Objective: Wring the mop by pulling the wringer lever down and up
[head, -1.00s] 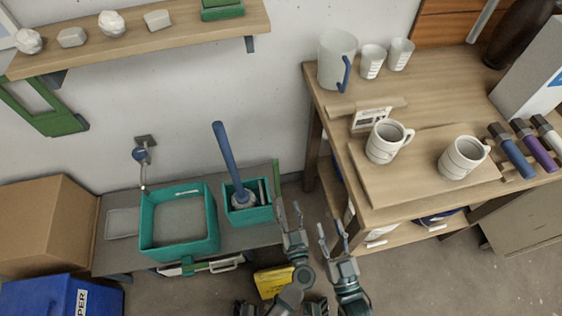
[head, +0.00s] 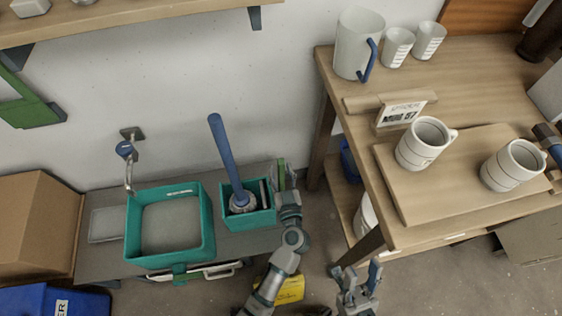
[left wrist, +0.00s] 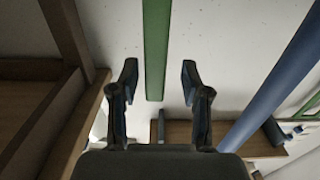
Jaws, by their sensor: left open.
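The mop (head: 224,150) has a long blue handle and stands tilted in a small teal wringer bucket (head: 262,217). The green wringer lever (head: 281,172) rises at the bucket's right side, partly hidden by my gripper. My left gripper (head: 288,190) is at the lever. In the left wrist view the green lever (left wrist: 156,50) lies between the two spread fingers (left wrist: 157,85), with no clear contact, and the blue mop handle (left wrist: 275,90) is at right. My right gripper (head: 356,274) is open and empty in front of the wooden table.
A large teal basin (head: 208,232) sits left of the bucket on a low grey bench (head: 100,262), under a tap (head: 127,155). A wooden table (head: 440,225) with mugs stands at right. A yellow object (head: 291,290) is on the floor behind my left arm.

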